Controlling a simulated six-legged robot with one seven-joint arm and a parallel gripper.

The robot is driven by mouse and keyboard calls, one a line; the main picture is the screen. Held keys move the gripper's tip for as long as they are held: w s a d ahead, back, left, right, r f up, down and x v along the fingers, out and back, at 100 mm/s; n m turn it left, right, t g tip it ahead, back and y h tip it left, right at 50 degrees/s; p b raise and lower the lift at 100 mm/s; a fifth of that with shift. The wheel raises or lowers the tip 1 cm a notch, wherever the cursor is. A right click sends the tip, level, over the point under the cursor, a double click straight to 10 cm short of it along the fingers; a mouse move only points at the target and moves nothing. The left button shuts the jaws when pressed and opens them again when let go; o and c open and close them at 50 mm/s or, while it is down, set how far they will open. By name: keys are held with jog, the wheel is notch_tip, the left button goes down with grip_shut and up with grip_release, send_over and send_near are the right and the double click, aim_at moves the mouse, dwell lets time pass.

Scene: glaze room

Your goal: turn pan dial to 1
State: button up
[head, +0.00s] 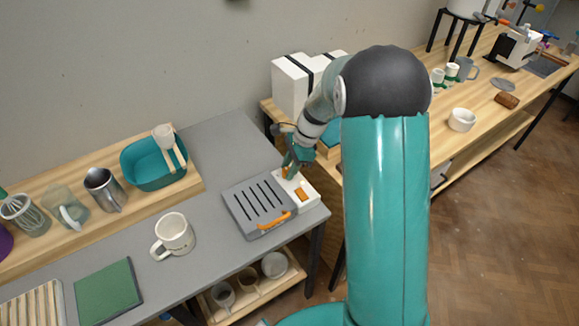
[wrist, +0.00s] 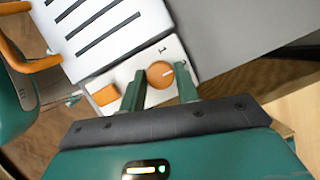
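The pan is a grey slotted grill unit (head: 258,203) with an orange handle (head: 275,223) and a white control panel (head: 310,199). In the wrist view its round orange dial (wrist: 160,75) sits on the panel, with a white pointer mark towards its right side. A "1" is printed on the panel above the dial; another mark near the right finger is too small to read. My gripper (wrist: 161,80) is open, with one finger on each side of the dial. I cannot tell whether the fingers touch it. In the head view my gripper (head: 292,165) largely hides the dial.
An orange rectangular switch (wrist: 105,95) is beside the dial. A white mug (head: 174,234) and a green mat (head: 108,291) are left of the grill unit. A teal basin (head: 150,165) stands on the wooden shelf. The grey tabletop behind the unit is clear.

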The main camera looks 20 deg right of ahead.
jog(key=shift+n, duration=0.4)
jog(key=n+g, duration=0.1)
jog(key=n, duration=0.1)
jog(key=n+g+h, duration=0.1)
jog(key=n, duration=0.2)
jog(key=shift+w, duration=0.2)
jog(key=n+g, duration=0.1)
jog(key=n, duration=0.2)
jog(key=n+h, duration=0.1)
jog(key=n, duration=0.2)
jog(key=shift+w+a+g+h, duration=0.1)
jog(key=shift+a+g+h, duration=0.05)
jog(key=shift+g+h, duration=0.2)
jog(key=o, duration=1)
jog(key=shift+c, duration=0.2)
jog(key=v, duration=1.3)
jog(key=shift+w+r, duration=0.2)
jog(key=shift+r, duration=0.15)
